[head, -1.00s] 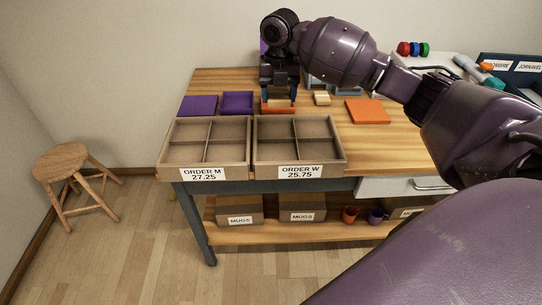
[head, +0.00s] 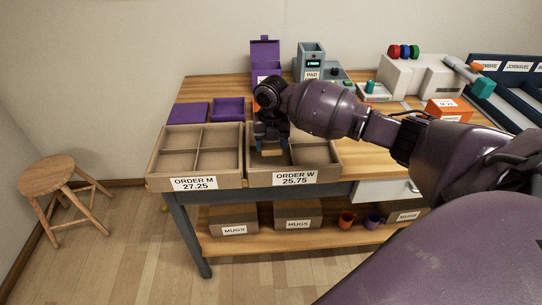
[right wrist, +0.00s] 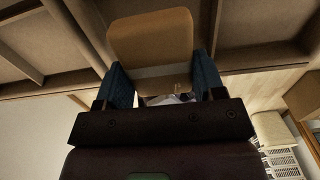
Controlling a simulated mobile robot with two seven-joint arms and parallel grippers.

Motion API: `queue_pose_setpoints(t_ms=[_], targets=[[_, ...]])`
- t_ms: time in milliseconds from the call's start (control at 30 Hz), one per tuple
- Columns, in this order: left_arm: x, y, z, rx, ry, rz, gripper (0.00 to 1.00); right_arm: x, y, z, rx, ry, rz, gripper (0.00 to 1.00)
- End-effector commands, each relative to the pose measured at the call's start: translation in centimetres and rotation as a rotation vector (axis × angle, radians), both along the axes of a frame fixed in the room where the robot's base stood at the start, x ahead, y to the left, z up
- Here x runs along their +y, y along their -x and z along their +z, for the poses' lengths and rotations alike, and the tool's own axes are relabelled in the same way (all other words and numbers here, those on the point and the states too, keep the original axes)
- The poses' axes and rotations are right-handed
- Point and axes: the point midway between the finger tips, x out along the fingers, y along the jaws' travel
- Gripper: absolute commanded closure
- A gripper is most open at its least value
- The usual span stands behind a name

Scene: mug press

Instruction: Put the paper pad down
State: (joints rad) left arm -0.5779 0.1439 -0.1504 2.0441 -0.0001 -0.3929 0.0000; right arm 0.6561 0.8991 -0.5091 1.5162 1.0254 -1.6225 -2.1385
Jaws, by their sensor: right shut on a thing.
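The paper pad (right wrist: 150,38) is a flat tan block with rounded corners. It sits between the blue fingers of my right gripper (right wrist: 162,85) in the right wrist view, and the jaws are shut on it. In the head view my right gripper (head: 272,152) points down over the left part of the tray labelled ORDER W (head: 295,178). Only a small tan bit of the pad shows there. I cannot tell whether the pad touches the tray floor. My left gripper is not in view.
The ORDER M tray (head: 193,184) stands directly left, its compartments empty. Purple boxes (head: 228,109) lie behind the trays. A device marked PAD (head: 312,62) and a pale machine (head: 420,76) stand at the back. An orange box (head: 449,110) is at the right.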

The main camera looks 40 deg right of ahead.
Motion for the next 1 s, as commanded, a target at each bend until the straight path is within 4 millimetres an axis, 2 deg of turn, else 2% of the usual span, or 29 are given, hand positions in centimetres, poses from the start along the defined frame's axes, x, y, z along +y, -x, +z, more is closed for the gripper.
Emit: queue_pose_setpoints(t_ms=[200,300,733,767,800,900,1000], targets=[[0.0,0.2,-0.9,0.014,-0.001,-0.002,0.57,0.0,0.1,-3.8,0.008,-0.001,-0.001,0.59],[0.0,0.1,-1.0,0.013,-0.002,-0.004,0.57,0.0,0.1,-4.9,0.005,0.0,-0.001,0.59],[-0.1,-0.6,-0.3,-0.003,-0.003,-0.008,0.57,0.0,0.1,-5.3,0.003,0.001,0.0,0.59],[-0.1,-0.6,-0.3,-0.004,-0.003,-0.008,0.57,0.0,0.1,-5.3,0.002,0.001,0.0,0.34],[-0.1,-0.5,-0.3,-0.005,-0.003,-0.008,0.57,0.0,0.0,-5.2,0.002,0.001,0.0,0.28],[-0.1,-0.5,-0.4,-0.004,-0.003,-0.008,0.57,0.0,0.0,-5.2,0.002,0.001,0.0,0.13],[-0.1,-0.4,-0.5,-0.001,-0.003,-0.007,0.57,0.0,0.0,-5.2,0.002,0.001,0.0,0.12]])
